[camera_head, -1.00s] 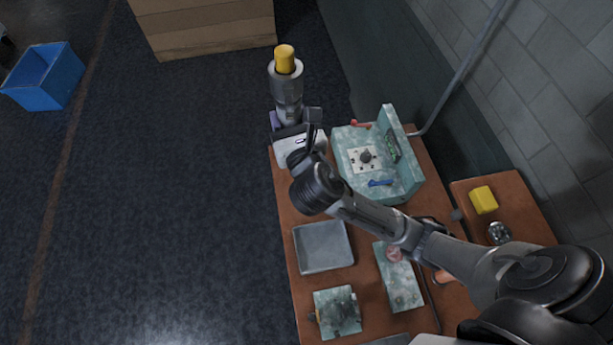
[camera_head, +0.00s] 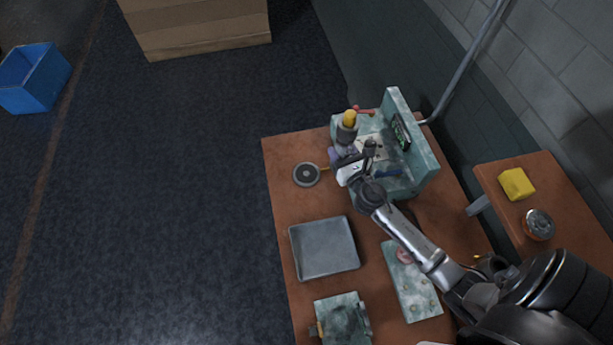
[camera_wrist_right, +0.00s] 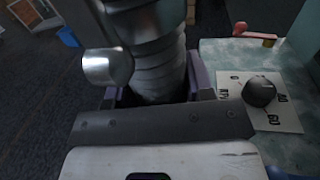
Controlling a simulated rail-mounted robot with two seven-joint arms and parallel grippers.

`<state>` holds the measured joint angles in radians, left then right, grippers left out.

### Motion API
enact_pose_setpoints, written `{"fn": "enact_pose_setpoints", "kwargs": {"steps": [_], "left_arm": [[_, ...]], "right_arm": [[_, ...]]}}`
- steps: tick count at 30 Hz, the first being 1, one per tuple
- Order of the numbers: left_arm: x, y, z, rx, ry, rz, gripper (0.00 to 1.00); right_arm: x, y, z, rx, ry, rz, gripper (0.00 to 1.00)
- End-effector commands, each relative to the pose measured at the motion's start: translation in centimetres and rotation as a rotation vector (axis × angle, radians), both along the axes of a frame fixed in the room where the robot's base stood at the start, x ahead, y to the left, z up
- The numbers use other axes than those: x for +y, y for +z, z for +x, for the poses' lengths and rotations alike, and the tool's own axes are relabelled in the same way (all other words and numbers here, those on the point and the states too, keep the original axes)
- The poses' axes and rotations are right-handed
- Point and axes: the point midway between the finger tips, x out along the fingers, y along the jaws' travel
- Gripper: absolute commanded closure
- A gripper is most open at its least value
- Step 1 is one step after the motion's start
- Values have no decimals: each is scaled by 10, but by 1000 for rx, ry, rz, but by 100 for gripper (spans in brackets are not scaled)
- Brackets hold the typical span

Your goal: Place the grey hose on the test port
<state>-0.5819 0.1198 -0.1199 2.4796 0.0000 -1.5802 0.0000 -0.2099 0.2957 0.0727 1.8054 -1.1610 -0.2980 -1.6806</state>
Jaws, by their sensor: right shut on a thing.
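The grey hose (camera_head: 347,134) stands roughly upright in the jaws of my right gripper (camera_head: 343,158), with a yellow top end. In the right wrist view the ribbed grey hose (camera_wrist_right: 158,55), with a metal clamp on its left side, sits between the purple fingers. The hose is over or just in front of the left edge of the teal test unit (camera_head: 418,150). Its lower end is hidden by the gripper. I cannot make out the test port; a round dark disc with a grey centre (camera_head: 306,174) lies on the table left of the gripper. My left gripper is not in view.
The unit has a dark knob (camera_wrist_right: 259,92) on a white plate and a red lever (camera_head: 363,111). A grey tray (camera_head: 324,248), a teal panel (camera_head: 412,285) and a teal box (camera_head: 342,320) occupy the nearer table. The wall stands at right.

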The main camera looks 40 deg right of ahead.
Motion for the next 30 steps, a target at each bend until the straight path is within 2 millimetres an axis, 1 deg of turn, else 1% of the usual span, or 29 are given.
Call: {"fn": "enact_pose_setpoints", "kwargs": {"steps": [2,5,8,12,18,24,30], "left_arm": [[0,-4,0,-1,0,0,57],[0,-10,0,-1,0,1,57],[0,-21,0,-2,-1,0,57],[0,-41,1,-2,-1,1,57],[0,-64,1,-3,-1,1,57],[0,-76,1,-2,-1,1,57],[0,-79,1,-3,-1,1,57]], "right_arm": [[-2,-8,-1,0,2,0,87],[1,-18,5,0,5,1,87],[9,-30,19,-1,7,2,87],[24,-49,45,-2,7,2,87],[41,-70,76,0,6,1,87],[51,-79,94,0,6,0,87],[54,-81,98,2,6,-2,87]]}}
